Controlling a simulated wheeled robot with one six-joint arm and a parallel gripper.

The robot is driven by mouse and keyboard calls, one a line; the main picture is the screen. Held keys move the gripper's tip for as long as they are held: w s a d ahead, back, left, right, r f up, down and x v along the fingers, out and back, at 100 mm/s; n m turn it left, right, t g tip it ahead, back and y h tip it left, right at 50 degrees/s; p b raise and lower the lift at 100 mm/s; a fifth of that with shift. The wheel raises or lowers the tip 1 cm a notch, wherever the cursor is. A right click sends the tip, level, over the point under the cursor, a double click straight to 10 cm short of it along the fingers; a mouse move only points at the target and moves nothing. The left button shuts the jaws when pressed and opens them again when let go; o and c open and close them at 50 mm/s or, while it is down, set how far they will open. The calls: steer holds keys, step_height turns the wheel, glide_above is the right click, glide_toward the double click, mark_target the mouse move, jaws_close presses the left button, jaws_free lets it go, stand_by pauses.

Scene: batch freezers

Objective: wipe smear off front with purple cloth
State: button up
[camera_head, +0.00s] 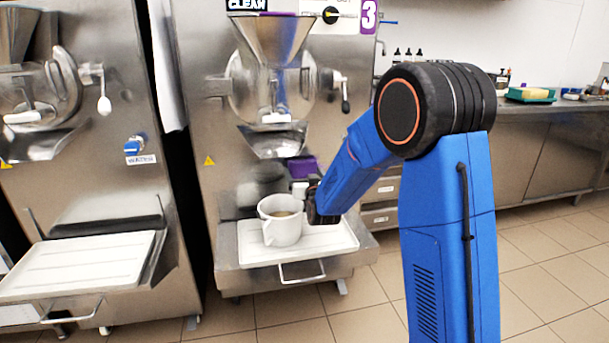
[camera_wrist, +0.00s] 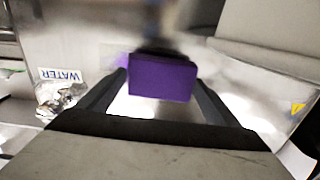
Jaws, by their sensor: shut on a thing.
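The purple cloth (camera_head: 301,167) is a small folded block at the front of the freezer marked 3 (camera_head: 222,170). It also shows in the wrist view (camera_wrist: 162,78), between the two fingers of my gripper (camera_head: 302,188). My gripper is shut on the cloth and holds it up close to the steel front, below the spout. I cannot tell whether the cloth touches the steel. A blurred dark brownish patch (camera_wrist: 152,28) shows just beyond the cloth in the wrist view; I cannot tell smear from reflection there.
A white jug (camera_head: 281,225) with brownish contents stands on the white drip tray (camera_head: 330,240), below and left of my gripper. The metal spout (camera_head: 275,140) overhangs the front. Another freezer (camera_head: 95,190) stands at the left. A counter (camera_head: 550,125) runs along the right.

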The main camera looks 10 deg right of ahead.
mark_target(313, 170)
steer(key=shift+w, duration=0.8)
steer(key=shift+d, duration=0.15)
steer(key=shift+d, duration=5.25)
steer(key=shift+w+a+r, duration=0.1)
steer(key=shift+a, duration=0.1)
steer(key=shift+s+a, duration=0.2)
steer(key=shift+a, duration=3.25)
steer(key=shift+w+a, duration=0.15)
steer(key=shift+a, duration=1.6)
